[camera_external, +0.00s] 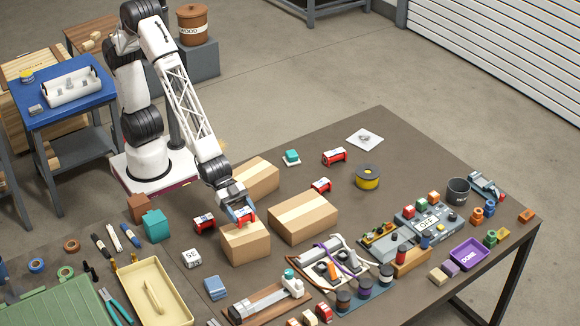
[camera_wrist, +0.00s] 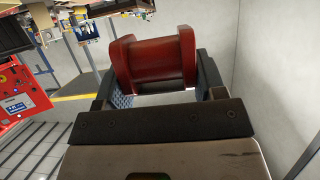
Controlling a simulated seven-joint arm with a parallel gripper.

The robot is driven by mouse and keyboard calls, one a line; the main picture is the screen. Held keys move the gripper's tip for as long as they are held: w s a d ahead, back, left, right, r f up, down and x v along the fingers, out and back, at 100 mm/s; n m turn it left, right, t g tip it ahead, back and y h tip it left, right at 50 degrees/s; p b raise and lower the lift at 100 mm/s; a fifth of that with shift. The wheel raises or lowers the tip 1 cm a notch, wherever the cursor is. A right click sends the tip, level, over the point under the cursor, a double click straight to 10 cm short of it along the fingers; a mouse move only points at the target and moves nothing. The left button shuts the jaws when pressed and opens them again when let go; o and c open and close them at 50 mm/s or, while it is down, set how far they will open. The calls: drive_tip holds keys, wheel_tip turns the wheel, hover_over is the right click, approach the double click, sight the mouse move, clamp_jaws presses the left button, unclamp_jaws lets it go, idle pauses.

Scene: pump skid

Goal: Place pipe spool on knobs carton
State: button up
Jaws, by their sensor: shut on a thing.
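My gripper (camera_external: 241,214) is shut on a red pipe spool (camera_external: 246,216), over the top of the front-left cardboard carton (camera_external: 245,243). I cannot tell whether the spool touches the carton top. In the wrist view the red spool (camera_wrist: 155,62) sits between the two fingers of my gripper (camera_wrist: 157,88), its flanged ends left and right. Two more cartons stand close by, one behind (camera_external: 262,180) and one to the right (camera_external: 303,217). No label is readable on any carton, so I cannot tell which is the knobs carton.
Similar red pieces lie on the table at left (camera_external: 204,223), centre (camera_external: 321,186) and back (camera_external: 335,156). A yellow-black reel (camera_external: 367,177) stands right of the cartons. A cream tray (camera_external: 155,290) is at front left. The back right of the table has free room.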

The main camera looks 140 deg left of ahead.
sight(242, 219)
drive_tip(key=shift+f, duration=1.7)
drive_tip(key=shift+f, duration=0.15)
drive_tip(key=o, duration=1.1)
drive_tip(key=shift+c, duration=0.2)
drive_tip(key=shift+s+r, duration=0.2)
drive_tip(key=shift+r, duration=0.05)
drive_tip(key=v, duration=1.1)
drive_tip(key=shift+s, duration=0.25)
drive_tip(key=shift+r, duration=0.1)
